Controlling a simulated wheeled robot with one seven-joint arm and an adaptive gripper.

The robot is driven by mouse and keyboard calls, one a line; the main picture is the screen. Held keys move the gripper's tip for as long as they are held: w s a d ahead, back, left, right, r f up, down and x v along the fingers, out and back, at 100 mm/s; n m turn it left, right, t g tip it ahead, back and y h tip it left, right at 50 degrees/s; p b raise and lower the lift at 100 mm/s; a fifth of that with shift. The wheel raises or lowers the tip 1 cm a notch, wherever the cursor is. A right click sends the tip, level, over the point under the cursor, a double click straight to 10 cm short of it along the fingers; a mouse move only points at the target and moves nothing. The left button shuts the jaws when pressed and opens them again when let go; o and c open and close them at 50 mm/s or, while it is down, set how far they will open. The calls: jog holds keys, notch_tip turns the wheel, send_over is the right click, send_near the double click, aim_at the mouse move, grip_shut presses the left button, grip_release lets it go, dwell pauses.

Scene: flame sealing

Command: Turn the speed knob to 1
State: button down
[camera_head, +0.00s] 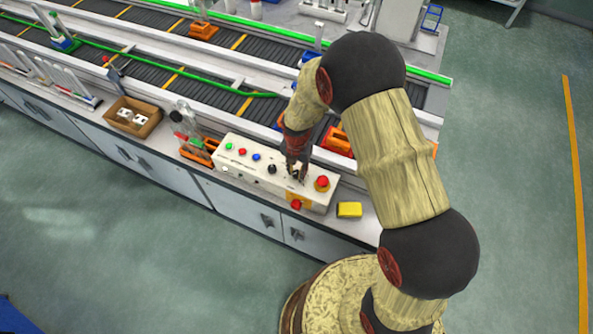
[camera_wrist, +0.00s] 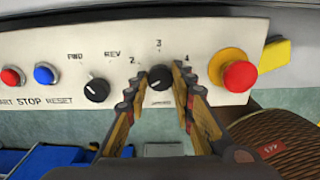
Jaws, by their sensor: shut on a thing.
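The white control panel (camera_head: 262,169) stands on the bench; its face fills the upper part of the wrist view (camera_wrist: 215,30). The black speed knob (camera_wrist: 160,76) sits on the panel below the numeral 3, with 2 and 4 to its sides. My gripper (camera_wrist: 161,72) is shut on the speed knob, one finger on each side; in the head view my gripper (camera_head: 297,176) is over the right part of the panel. The numeral 1 and the panel's lower label are hidden or too small to read. The knob's pointer seems to be up, near 3.
Left of the speed knob is the black FWD/REV knob (camera_wrist: 96,90). Right of it is the red emergency stop button (camera_wrist: 240,76) on a yellow base. A blue button (camera_wrist: 45,74) and a red button (camera_wrist: 11,77) are further left. A yellow block (camera_head: 349,210) lies right of the panel.

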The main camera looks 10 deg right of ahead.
aim_at(296, 173)
dwell(0.4)
jog(key=c, duration=1.6)
grip_release()
jog(key=shift+o, duration=0.5)
notch_tip(296, 173, up, 12)
